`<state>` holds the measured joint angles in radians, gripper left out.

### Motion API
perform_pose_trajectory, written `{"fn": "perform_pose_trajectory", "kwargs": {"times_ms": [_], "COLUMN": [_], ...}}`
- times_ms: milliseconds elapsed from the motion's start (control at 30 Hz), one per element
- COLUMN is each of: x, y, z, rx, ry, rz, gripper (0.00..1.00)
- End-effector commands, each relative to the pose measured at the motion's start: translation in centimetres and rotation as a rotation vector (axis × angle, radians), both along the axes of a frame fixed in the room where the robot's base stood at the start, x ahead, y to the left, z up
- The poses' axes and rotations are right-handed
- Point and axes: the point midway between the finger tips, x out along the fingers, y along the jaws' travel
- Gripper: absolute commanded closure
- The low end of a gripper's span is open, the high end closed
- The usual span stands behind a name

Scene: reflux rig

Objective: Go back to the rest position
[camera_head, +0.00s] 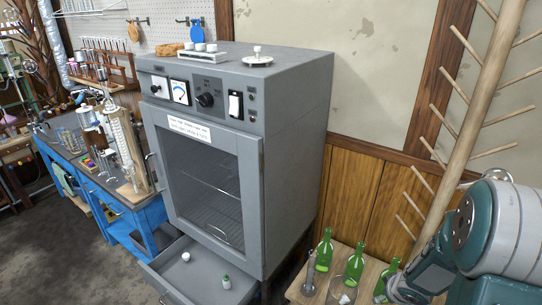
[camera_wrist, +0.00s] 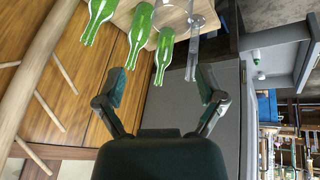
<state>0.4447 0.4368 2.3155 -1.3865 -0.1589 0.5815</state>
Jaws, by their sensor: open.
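My gripper (camera_wrist: 162,88) shows in the wrist view with its two fingers spread wide and nothing between them. That view looks upside down. Green bottles (camera_wrist: 141,32) and a clear glass cylinder (camera_wrist: 196,20) hang at the top of it, beyond the fingertips and apart from them. In the head view my arm fills the right edge, folded beside a small wooden table (camera_head: 300,293) with green bottles (camera_head: 324,250) and the glass cylinder (camera_head: 309,275). The gripper's fingers cannot be made out there.
A grey oven (camera_head: 260,150) stands in the middle with its door shut and its lower drawer (camera_head: 172,290) pulled out, holding small white-capped items. A wooden drying rack (camera_head: 470,110) with pegs rises close to my arm. A blue bench (camera_head: 118,222) with glassware stands left; floor lies clear in front.

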Motion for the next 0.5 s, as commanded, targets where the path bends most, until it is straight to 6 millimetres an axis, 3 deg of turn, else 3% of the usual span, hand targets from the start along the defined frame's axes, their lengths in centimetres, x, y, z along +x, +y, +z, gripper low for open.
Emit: {"fn": "perform_pose_trajectory", "kwargs": {"times_ms": [267,500], "x": [0.8,-1.6], "y": [-0.1,1.7], "z": [8.2,16.5], "rx": [-0.14,-0.196], "ry": [-0.089,-0.144], "rz": [-0.126,-0.282], "gripper": [0.12,0.12]}}
